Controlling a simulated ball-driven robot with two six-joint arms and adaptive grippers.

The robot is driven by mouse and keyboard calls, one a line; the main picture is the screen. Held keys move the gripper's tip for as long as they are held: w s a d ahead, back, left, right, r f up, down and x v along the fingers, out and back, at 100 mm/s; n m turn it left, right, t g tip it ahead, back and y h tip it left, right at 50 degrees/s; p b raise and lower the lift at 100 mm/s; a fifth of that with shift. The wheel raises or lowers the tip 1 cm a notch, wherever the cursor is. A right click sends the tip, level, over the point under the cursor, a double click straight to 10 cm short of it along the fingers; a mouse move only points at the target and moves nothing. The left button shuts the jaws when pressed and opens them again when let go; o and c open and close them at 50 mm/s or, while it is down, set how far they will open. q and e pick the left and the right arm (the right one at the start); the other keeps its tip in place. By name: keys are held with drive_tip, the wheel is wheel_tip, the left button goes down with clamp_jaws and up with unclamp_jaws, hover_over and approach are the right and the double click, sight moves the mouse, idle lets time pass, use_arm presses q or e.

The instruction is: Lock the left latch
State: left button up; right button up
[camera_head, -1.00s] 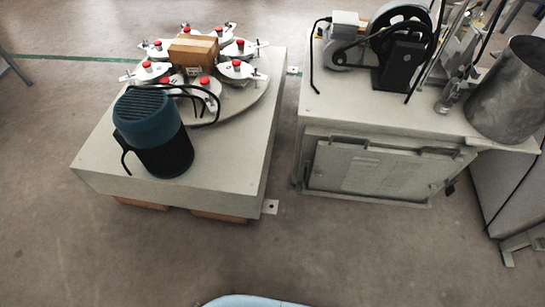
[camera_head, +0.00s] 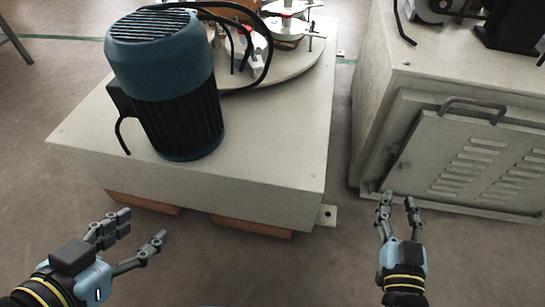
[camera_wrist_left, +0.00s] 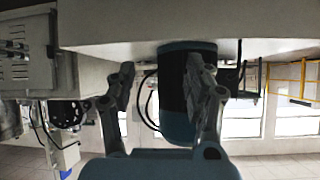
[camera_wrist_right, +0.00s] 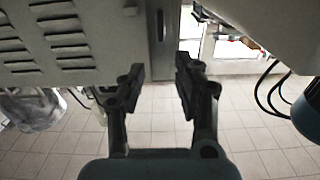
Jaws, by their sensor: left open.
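The right machine's louvred front panel (camera_head: 450,165) has a bar handle (camera_head: 474,107) along its top. A small dark fitting (camera_head: 404,166) sits at its left edge; it may be the left latch, but its lock state is too small to tell. My right gripper (camera_head: 397,200) is open and empty, in front of the panel's lower left corner, apparently apart from it. In the right wrist view the panel (camera_wrist_right: 70,45) lies left of the open fingers (camera_wrist_right: 158,72). My left gripper (camera_head: 140,228) is open and empty, in front of the left machine.
The left machine's grey base (camera_head: 270,150) carries a blue motor (camera_head: 165,90) and a round plate with dishes and a cable. A metal foot bracket (camera_head: 327,215) sticks out at its lower right corner. Floor shows between the two machines.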

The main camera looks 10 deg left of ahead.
sight(392, 165)
drive_tip(key=w, duration=0.2)
drive_tip(key=w+b, duration=0.1)
drive_tip(key=w, duration=0.1)
drive_tip(key=w+f+b, duration=0.1)
drive_tip(key=w, duration=0.2)
drive_tip(key=shift+a, duration=0.2)
drive_tip(key=w+b, duration=0.2)
drive_tip(key=w, duration=0.1)
drive_tip(key=shift+w+a, duration=0.1)
drive_tip(key=shift+w, duration=0.3)
use_arm(q)
drive_tip(key=w+d+r+m+t+h, duration=0.1)
drive_tip(key=w+r+t, duration=0.3)
drive_tip(key=r, duration=0.4)
drive_tip(key=w+d+r+t+h, duration=0.1)
drive_tip(key=w+r+t, duration=0.4)
drive_tip(key=r, duration=0.3)
drive_tip(key=shift+w+m, duration=0.15)
drive_tip(key=shift+m, duration=0.25)
use_arm(e)
drive_tip(key=shift+w+r, duration=0.1)
drive_tip(key=shift+w, duration=0.15)
clamp_jaws()
